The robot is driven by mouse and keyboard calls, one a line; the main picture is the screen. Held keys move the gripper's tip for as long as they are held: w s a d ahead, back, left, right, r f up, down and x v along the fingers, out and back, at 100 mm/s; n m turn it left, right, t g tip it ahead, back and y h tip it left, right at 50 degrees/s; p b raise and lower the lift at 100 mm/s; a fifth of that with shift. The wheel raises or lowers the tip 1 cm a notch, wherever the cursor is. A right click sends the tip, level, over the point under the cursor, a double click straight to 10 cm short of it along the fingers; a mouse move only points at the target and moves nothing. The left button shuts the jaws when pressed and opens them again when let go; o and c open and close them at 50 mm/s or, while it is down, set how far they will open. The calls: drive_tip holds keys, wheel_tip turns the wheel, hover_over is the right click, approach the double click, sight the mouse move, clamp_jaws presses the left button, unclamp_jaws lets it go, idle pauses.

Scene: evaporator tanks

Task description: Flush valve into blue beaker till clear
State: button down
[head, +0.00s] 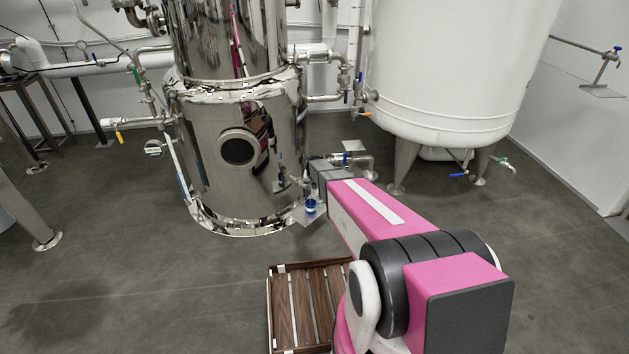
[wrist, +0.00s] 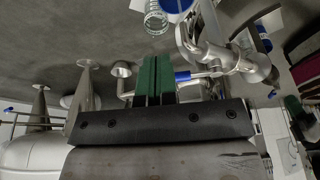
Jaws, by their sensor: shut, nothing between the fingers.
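The blue beaker (head: 310,206) stands low on a small pale plate at the right foot of the steel tank. At the top of the wrist view a blue round thing (wrist: 178,4) is cut off by the edge, and I cannot tell if it is the beaker. A steel valve (wrist: 215,58) with piping shows right of my gripper. A blue handle (wrist: 183,76) is close beside the right finger; I cannot tell if they touch. My gripper (wrist: 155,62) has green fingers, pressed together and empty. In the head view its fingers are hidden behind my arm.
The polished steel tank (head: 225,170) stands left of my arm. The white tank (head: 445,70) stands on legs at the right. A wooden slatted crate (head: 302,300) is on the floor left of my arm. A clear ribbed glass (wrist: 155,18) shows above my fingers.

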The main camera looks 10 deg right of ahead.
drive_tip(key=w, duration=0.2)
drive_tip(key=w+d, duration=0.1)
drive_tip(key=shift+w+f, duration=0.25)
drive_tip(key=shift+w, duration=0.1)
drive_tip(key=shift+w+d+n, duration=0.3)
drive_tip(key=shift+w+n, duration=0.05)
drive_tip(key=shift+n, duration=0.35)
drive_tip(key=shift+w+d+n+y, duration=0.2)
drive_tip(key=shift+w+n+y, duration=0.4)
drive_tip(key=shift+w+n, duration=1.05)
drive_tip(key=shift+w+d+n+y, duration=0.15)
drive_tip(key=shift+w+n+y, duration=0.45)
drive_tip(key=shift+w+n, duration=1.05)
drive_tip(key=shift+s+n, duration=0.25)
drive_tip(key=shift+n, duration=0.05)
